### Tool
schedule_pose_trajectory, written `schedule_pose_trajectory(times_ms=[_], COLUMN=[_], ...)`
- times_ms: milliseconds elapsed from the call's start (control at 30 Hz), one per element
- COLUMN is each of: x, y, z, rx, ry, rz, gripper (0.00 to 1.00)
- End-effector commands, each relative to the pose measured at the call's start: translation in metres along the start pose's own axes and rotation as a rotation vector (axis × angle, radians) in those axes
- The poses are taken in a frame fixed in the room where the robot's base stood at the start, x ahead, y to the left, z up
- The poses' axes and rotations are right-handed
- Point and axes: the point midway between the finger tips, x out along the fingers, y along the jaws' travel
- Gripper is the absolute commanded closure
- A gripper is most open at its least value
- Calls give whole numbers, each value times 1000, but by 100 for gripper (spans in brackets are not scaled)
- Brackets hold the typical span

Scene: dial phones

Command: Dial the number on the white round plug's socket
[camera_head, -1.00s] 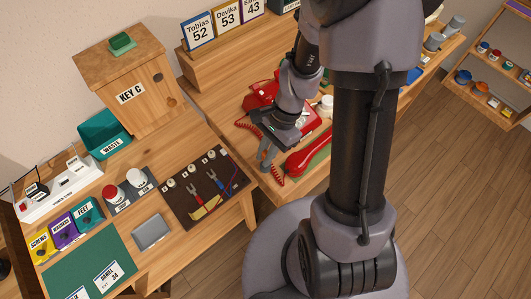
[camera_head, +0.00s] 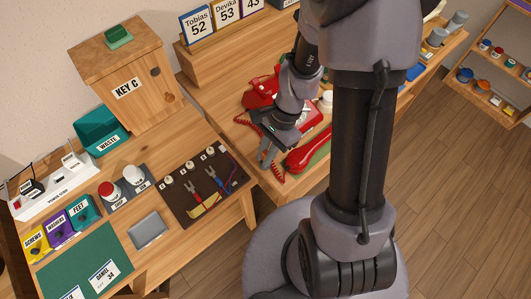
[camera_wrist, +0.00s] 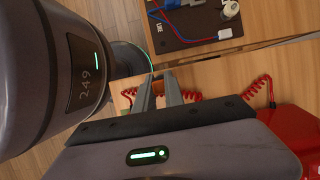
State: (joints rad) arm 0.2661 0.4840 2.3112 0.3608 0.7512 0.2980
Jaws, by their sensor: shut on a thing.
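A white power strip (camera_head: 50,190) stands at the left in the head view, with a black plug (camera_head: 32,188) and a white plug (camera_head: 72,160) on it. Its small lettering is not readable. A red phone (camera_head: 310,117) is at the centre, partly behind my arm. Its red handset (camera_head: 308,152) lies off it at the front, with a coiled red cord (camera_head: 246,118). My gripper (camera_head: 265,150) is low beside the phone's left side. In the wrist view my gripper (camera_wrist: 160,92) points toward the table edge near the red cord (camera_wrist: 255,88); what is between the fingers is unclear.
A teal waste bin (camera_head: 100,133) and the KEY C box (camera_head: 128,85) stand behind. The floor (camera_head: 440,200) at right is clear.

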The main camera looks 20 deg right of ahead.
Motion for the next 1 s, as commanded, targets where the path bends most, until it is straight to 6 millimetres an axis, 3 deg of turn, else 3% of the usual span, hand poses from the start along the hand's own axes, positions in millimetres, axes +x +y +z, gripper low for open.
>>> schedule_pose_trajectory(times_ms=[267,300,400,733,867,1000], x=[2,2,2,-2,-32,-82], y=[0,0,0,0,0,-1], z=[-1,-1,-1,0,1,2], rx=[0,0,0,0,0,1], ry=[0,0,0,0,1,2], rz=[0,0,0,0,-3,-4], gripper=[100,81,61,61,61,61])
